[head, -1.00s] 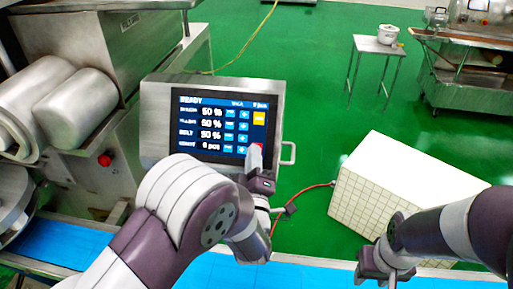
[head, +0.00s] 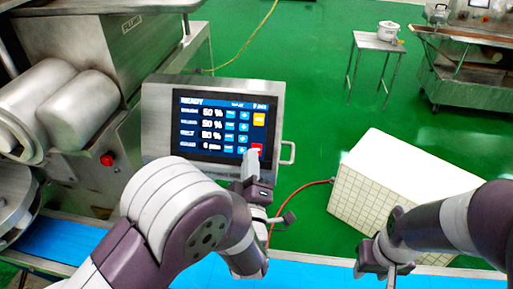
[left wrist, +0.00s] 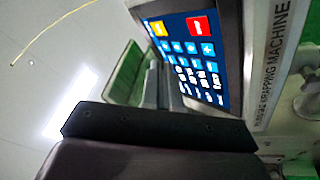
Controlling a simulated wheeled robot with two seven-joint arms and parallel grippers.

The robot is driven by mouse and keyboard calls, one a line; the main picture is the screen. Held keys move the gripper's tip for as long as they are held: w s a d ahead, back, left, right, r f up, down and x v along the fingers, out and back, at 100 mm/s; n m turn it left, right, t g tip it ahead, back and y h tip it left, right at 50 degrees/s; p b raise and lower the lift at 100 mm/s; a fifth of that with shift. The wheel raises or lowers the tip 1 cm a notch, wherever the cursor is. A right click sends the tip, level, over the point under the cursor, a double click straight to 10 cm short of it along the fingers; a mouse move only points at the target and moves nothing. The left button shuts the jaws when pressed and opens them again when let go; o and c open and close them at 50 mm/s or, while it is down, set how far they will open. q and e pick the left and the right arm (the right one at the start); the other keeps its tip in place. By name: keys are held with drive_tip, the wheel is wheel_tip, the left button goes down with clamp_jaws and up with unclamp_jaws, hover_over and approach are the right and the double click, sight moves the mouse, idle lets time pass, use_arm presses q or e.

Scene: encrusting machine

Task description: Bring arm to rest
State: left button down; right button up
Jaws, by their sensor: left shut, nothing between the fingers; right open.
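My left gripper (head: 251,166) is shut and empty, just in front of the lower right part of the control panel's screen (head: 222,125). Its closed fingers (left wrist: 160,88) also show in the left wrist view, beside the tilted screen (left wrist: 205,45). In the head view the fingertips overlap the lower edge of the red button (head: 257,149); I cannot tell whether they touch it. The screen reads READY, with several percentage rows and a yellow button (head: 259,119). My right gripper (head: 384,268) is open and empty at the lower right, above the blue belt's edge.
A blue conveyor belt (head: 310,275) runs along the front. A white tiled box (head: 400,185) stands on the green floor at right. A red emergency knob (head: 107,160) and metal rollers (head: 75,105) are at left. A small table with a pot (head: 388,32) stands behind.

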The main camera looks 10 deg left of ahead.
idle(0.5)
use_arm(q)
drive_tip(key=s+d+f+m+g+h, duration=0.2)
drive_tip(key=s+f+m+g+h, duration=0.1)
drive_tip(key=f+m+g, duration=0.4)
drive_tip(key=s+d+f+m+g+h, duration=0.2)
drive_tip(key=s+f+m+g, duration=0.15)
drive_tip(key=f+g, duration=0.4)
drive_tip(key=s+a+r+m+g+y, duration=0.1)
drive_tip(key=s+a+g, duration=0.1)
drive_tip(key=s+a, duration=0.2)
drive_tip(key=s+a+r+m+g, duration=0.1)
drive_tip(key=s+a, duration=0.3)
drive_tip(key=a, duration=0.4)
drive_tip(key=shift+s+a+r+g+y, duration=0.3)
drive_tip(key=shift+a+g+y, duration=0.1)
drive_tip(key=shift+g, duration=0.45)
drive_tip(key=shift+m, duration=0.25)
